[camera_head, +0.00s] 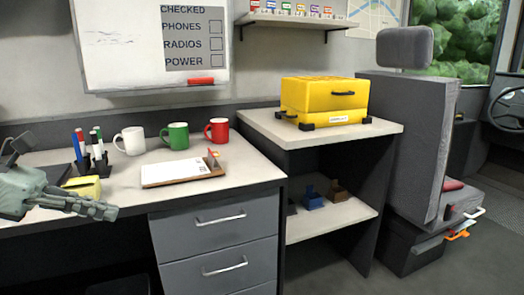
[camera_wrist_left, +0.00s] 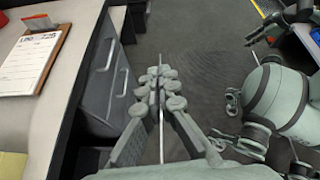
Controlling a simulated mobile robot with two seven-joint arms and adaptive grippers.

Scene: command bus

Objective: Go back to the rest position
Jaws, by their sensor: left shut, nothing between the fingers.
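My left gripper (camera_head: 108,211) reaches in from the left in the head view, near the desk's front edge. Its fingers are together and nothing is between them. In the left wrist view its closed fingers (camera_wrist_left: 160,84) point away over the floor, beside the drawers. Grey-green links of another arm of mine show at the right of the left wrist view. I cannot make out the state of the right gripper there, and the head view does not show it.
The desk (camera_head: 244,178) holds a clipboard (camera_head: 180,172), white (camera_head: 131,141), green (camera_head: 175,136) and red (camera_head: 217,131) mugs, a pen holder and a yellow pad (camera_head: 84,187). A yellow case (camera_head: 322,97) stands on the shelf unit. A seat (camera_head: 405,140) is at right.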

